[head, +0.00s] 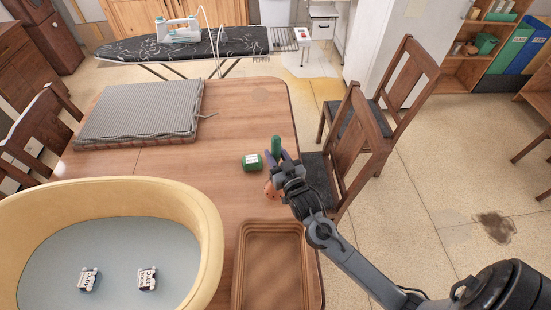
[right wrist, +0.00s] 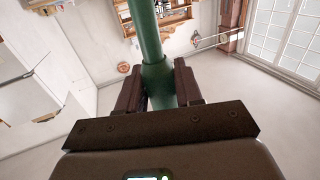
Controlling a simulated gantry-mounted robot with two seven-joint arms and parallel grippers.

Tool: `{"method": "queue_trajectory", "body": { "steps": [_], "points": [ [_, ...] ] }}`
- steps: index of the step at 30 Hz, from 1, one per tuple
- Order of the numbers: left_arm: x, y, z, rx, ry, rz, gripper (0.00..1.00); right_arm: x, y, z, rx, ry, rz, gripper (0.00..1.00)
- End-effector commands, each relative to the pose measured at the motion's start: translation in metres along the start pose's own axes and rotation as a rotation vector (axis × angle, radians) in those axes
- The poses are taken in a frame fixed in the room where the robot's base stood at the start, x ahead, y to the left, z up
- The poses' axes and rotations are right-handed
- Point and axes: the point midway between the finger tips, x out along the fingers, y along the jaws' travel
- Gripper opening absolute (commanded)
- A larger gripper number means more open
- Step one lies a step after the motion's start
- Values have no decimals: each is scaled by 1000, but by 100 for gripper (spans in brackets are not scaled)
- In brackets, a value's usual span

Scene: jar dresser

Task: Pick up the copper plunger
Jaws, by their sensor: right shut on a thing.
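My right gripper (head: 281,165) is over the right side of the wooden table, with its fingers around a green upright shaft. In the right wrist view the dark fingers (right wrist: 160,90) are shut on this green shaft (right wrist: 151,45), which widens between them. The shaft's green top (head: 276,144) stands above the fingers in the head view. A copper-coloured rounded piece (head: 270,188) shows just below the gripper. It looks like the lower part of the copper plunger, but the gripper hides the join. I cannot tell whether it touches the table. My left gripper is not in view.
A green labelled can (head: 251,162) lies close left of the gripper. A brown tray (head: 240,270) is in front, and a yellow tub (head: 205,225) with two small labelled items is at left. A striped cushion (head: 140,108) lies behind. Chairs (head: 350,140) stand close at the right.

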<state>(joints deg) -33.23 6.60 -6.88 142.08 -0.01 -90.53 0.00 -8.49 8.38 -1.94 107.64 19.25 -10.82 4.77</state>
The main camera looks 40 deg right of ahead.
Motion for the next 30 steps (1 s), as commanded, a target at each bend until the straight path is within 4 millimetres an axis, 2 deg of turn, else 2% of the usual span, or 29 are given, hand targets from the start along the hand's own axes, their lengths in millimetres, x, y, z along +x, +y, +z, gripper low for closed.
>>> {"method": "queue_trajectory", "body": {
  "steps": [8, 18, 24, 30],
  "points": [
    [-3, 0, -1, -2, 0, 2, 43, -7, 31, -19, -4, 3, 3, 5],
    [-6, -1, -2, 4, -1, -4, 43, -20, 85, -52, -5, 2, 3, 5],
    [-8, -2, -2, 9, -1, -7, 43, -24, 104, -64, -4, 2, 1, 5],
    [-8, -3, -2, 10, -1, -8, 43, -26, 111, -68, -3, 2, 1, 5]
  ]
}}
